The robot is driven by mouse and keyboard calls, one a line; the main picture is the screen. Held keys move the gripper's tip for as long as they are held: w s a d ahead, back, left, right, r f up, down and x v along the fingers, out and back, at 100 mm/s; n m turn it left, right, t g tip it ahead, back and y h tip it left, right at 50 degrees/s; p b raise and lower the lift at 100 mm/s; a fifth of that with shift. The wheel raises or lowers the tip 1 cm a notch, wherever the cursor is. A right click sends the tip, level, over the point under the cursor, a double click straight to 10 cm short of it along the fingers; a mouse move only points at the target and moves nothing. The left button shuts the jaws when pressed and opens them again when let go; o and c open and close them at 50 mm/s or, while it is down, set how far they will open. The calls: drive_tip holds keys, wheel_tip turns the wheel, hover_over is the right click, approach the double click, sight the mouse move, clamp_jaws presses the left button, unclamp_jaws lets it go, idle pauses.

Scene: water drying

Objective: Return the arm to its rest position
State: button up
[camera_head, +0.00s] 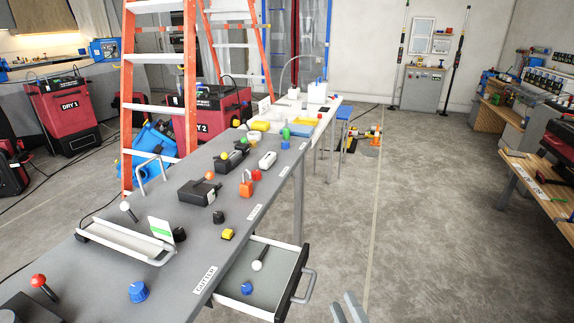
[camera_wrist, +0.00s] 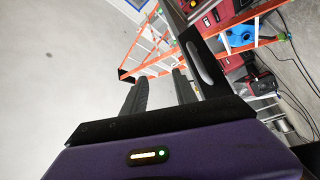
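My gripper (camera_wrist: 160,78) shows in the wrist view with its two dark fingers apart and nothing between them. The wrist view is tilted, with a pale plain surface on its left and an orange ladder (camera_wrist: 150,50) beyond the fingertips. In the head view, what look like the two fingertips (camera_head: 348,308) show at the bottom edge, over the floor right of the open drawer (camera_head: 284,292). They appear apart from the drawer and its handle (camera_head: 305,286). The rest of my arm is out of the head view.
A long grey table (camera_head: 110,262) holds several knobs, switches and a white tray (camera_head: 125,243). The open drawer holds a blue knob (camera_head: 246,287) and a white-tipped stick (camera_head: 259,260). A wooden bench (camera_head: 540,180) stands at right.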

drive_tip(key=s+d+r+m+g+h+p, duration=0.1)
drive_tip(key=s+m, duration=0.4)
drive_tip(key=s, duration=0.7)
drive_tip(key=s+d+r+m+g+h+p, duration=0.2)
drive_tip(key=s+d+r+m+h, duration=0.1)
drive_tip(key=s, duration=0.9)
drive_tip(key=s+d+r+m+g+h+p, duration=0.1)
drive_tip(key=s+d+r+m+h+p, duration=0.1)
drive_tip(key=s+m, duration=0.6)
drive_tip(key=s+d+r, duration=0.1)
drive_tip(key=s+r, duration=0.1)
drive_tip(key=s, duration=0.3)
drive_tip(key=shift+d+r+g, duration=0.15)
drive_tip(key=shift+g, duration=0.25)
